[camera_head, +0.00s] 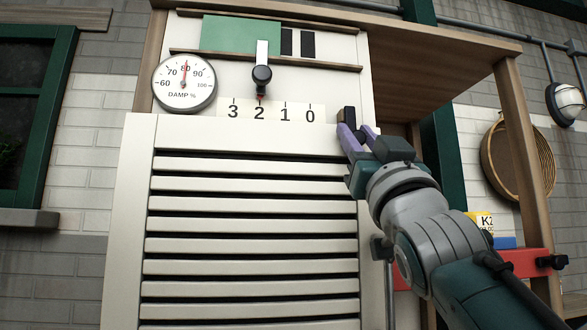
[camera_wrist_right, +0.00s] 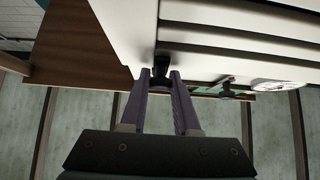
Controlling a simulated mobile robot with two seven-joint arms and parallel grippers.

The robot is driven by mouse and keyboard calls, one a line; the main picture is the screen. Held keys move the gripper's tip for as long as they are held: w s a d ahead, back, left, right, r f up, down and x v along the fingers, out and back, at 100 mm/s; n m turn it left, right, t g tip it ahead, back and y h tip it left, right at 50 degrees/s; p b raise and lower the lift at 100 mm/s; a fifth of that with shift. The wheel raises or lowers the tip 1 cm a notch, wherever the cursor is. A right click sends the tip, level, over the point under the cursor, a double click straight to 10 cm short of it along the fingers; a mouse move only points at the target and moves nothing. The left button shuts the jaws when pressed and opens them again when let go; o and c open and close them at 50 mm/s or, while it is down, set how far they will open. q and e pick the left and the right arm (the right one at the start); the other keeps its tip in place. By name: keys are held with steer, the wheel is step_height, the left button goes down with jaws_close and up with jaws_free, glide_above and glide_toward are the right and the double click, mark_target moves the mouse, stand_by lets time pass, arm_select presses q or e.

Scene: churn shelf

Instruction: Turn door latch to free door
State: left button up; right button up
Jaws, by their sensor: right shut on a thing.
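The slatted cream door (camera_head: 250,138) fills the middle of the head view and looks closed. A small black door latch (camera_head: 347,117) sits at its top right corner, its dark end standing up past the door's top edge. My right gripper (camera_head: 357,132) comes in from the lower right, with its purple fingers closed around the latch and hiding part of it. In the right wrist view the latch (camera_wrist_right: 161,66) shows between the two fingertips of the gripper (camera_wrist_right: 160,80). My left gripper is not in view.
Above the door are a round damp gauge (camera_head: 184,83), its needle near 80, and a black slider knob (camera_head: 262,74) pointing near 2. A wooden shelf frame (camera_head: 525,150) stands at the right. A round sieve (camera_head: 495,165) hangs on the wall behind it.

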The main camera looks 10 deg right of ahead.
mark_target(355, 116)
jaws_close()
steer(key=shift+n, duration=0.4)
steer(key=n+g+y+p, duration=0.1)
steer(key=n+y, duration=0.2)
steer(key=d+n+g+y+p, duration=0.1)
steer(key=n+y, duration=0.2)
steer(key=n, duration=0.1)
steer(key=d+r+n+g+y+p, duration=0.1)
steer(key=n+y, duration=0.2)
steer(key=y, duration=0.1)
steer(key=shift+n, duration=0.4)
steer(key=shift+d+r+n+g+y+p, duration=0.45)
steer(key=shift+r+n+g+p, duration=0.2)
steer(key=shift+n+g+p, duration=1.6)
steer(key=shift+d+r+n+g+y+p, duration=0.5)
steer(key=shift+n+g+p, duration=1.1)
steer(key=shift+n, duration=1.3)
steer(key=shift+d+r+n+g+y+p, duration=0.3)
steer(key=shift+r+n+g+p, duration=0.45)
steer(key=shift+n+g+p, duration=1.5)
steer(key=shift+n+h+b, duration=0.25)
steer(key=shift+n+b, duration=0.05)
steer(key=shift+n, duration=0.1)
